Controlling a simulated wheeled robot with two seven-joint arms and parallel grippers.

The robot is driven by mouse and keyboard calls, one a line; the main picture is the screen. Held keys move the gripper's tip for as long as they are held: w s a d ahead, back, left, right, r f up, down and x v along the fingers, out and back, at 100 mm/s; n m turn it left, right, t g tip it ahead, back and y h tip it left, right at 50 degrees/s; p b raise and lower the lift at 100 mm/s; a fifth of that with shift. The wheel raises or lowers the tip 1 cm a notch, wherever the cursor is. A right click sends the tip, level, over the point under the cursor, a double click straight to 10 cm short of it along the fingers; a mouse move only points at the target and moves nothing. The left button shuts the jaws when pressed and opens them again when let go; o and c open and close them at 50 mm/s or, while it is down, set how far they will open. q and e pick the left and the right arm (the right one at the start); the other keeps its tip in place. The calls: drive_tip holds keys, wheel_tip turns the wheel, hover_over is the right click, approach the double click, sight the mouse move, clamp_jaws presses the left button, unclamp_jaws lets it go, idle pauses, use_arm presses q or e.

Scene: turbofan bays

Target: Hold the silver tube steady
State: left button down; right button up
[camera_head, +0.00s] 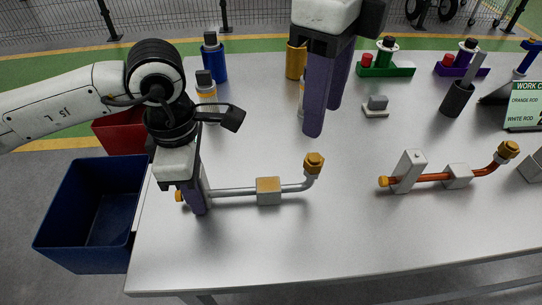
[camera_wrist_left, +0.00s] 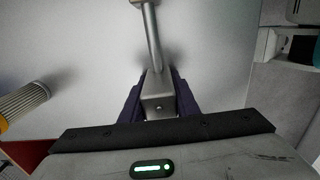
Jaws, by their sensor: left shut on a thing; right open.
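The silver tube (camera_head: 235,191) lies left to right near the front left of the table, its right end bent up to a gold hex nut (camera_head: 314,163). My left gripper (camera_head: 196,205) points down at the tube's left end, shut on the grey post there. In the left wrist view the grey post (camera_wrist_left: 158,95) sits between the dark fingers, with the tube (camera_wrist_left: 153,35) running away from it. My right gripper (camera_head: 324,118) is open and empty above the table, behind the tube.
A copper tube (camera_head: 433,177) on similar grey supports stands to the right. A blue bin (camera_head: 90,215) and a red bin (camera_head: 120,135) are at the table's left. Bottles, a dark cup (camera_head: 457,100) and coloured stands line the back. The table's front is clear.

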sight(314, 159)
wheel_tip(314, 159, down, 10)
drive_tip(key=n, duration=1.9)
drive_tip(key=c, duration=1.1)
drive_tip(key=shift+o, duration=0.2)
